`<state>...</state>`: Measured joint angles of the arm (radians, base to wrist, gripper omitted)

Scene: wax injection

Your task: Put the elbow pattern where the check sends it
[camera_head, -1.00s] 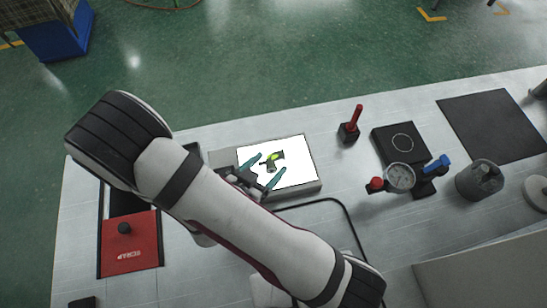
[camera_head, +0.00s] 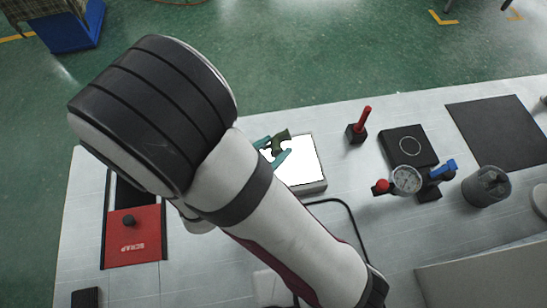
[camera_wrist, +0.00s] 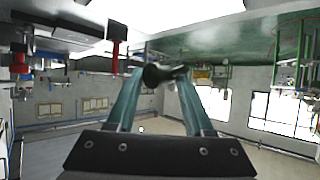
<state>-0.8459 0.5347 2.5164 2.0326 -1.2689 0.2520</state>
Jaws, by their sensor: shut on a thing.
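My gripper (camera_head: 273,149) has teal fingers and is shut on the elbow pattern (camera_head: 281,137), a small dark olive-green bent piece. In the head view they appear over the left part of a lit white panel (camera_head: 306,160). In the wrist view the pattern (camera_wrist: 158,74) sits crosswise between the fingertips of my gripper (camera_wrist: 162,82), with the room upside down behind it. My arm hides part of the panel's left side. A red-covered box marked SCRAP (camera_head: 135,238) stands at the left, with a black knob and a dark opening behind it.
A red-handled stand (camera_head: 357,130), a black block with a ring mark (camera_head: 408,146), a dial gauge (camera_head: 406,180), a grey cylinder (camera_head: 487,187) and a dark mat (camera_head: 500,130) occupy the right. A black cable (camera_head: 340,208) curves across the bench. Bench near the front centre-right is clear.

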